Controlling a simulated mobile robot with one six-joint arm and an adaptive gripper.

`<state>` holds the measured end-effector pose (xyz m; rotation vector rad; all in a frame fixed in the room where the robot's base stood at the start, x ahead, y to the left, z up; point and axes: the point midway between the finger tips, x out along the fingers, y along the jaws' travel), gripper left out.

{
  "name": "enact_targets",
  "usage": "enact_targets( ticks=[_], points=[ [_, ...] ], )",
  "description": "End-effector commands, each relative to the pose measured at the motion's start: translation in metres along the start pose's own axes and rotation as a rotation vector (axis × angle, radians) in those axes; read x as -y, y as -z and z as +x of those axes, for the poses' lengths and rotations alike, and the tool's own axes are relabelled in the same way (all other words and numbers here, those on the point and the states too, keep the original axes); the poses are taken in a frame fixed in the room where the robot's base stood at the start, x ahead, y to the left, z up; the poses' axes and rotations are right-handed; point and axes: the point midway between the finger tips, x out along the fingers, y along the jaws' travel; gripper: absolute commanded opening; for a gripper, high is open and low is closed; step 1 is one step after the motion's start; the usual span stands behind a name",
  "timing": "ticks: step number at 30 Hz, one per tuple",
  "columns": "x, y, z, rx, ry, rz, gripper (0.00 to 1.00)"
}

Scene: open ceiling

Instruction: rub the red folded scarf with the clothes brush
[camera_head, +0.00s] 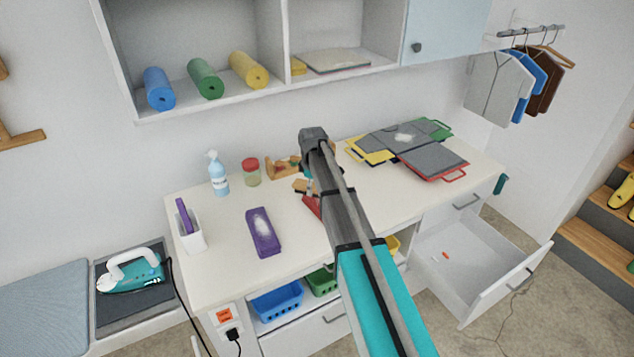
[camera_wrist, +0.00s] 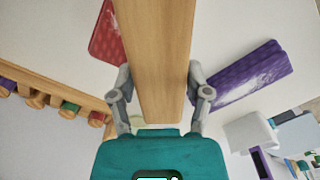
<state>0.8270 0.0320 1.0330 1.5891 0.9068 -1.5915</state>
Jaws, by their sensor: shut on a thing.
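My gripper (camera_wrist: 158,82) is shut on the wooden clothes brush (camera_wrist: 152,40), one finger on each side of it. The brush's underside is hidden. In the head view the brush (camera_head: 300,186) shows as a small wooden piece beside my arm, which hides most of my gripper. The red folded scarf (camera_head: 312,206) lies on the table just in front of it, partly covered by my arm. In the wrist view the red scarf (camera_wrist: 106,38) is left of the brush, partly hidden behind it. I cannot tell whether brush and scarf touch.
A purple folded scarf (camera_head: 263,236) with white lint lies to the left. A wooden spool rack (camera_head: 283,167), a jar (camera_head: 251,172) and a spray bottle (camera_head: 217,175) stand behind. Grey boards (camera_head: 425,158) lie at the right. A drawer (camera_head: 470,262) stands open below.

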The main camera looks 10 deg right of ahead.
Motion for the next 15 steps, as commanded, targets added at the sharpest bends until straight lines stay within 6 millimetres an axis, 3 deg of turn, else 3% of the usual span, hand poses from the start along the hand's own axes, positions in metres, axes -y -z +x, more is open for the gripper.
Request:
enact_targets(
  ticks=[8, 15],
  points=[
    [-0.004, -0.007, 0.0, 0.0, 0.0, 0.011, 0.25],
    [-0.01, -0.015, -0.015, 0.0, 0.0, 0.016, 0.25]
  ],
)
